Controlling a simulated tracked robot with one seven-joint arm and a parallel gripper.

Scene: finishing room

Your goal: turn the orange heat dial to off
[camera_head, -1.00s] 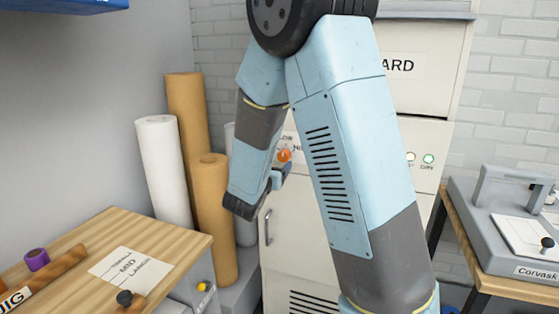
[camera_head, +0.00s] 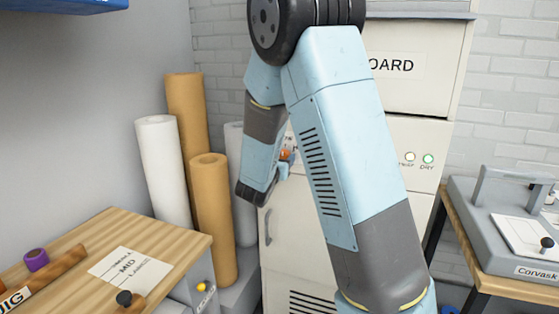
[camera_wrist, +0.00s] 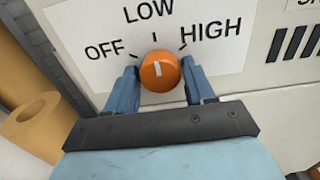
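The orange heat dial (camera_wrist: 160,71) is on a white label plate (camera_wrist: 90,25) marked OFF, LOW and HIGH. Its white mark points up toward LOW. The dial shows only partly in the head view (camera_head: 286,155), behind my gripper. My gripper (camera_wrist: 160,72) has one blue finger close against each side of the dial in the wrist view, with no clear gap. It looks shut on the dial. In the head view my gripper (camera_head: 284,168) is at the front of the pale cabinet (camera_head: 285,245).
A wooden bench (camera_head: 70,255) is at the front left. A grey press (camera_head: 490,225) stands on a table at the right. Indicator lights (camera_head: 428,159) are on the cabinet's right.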

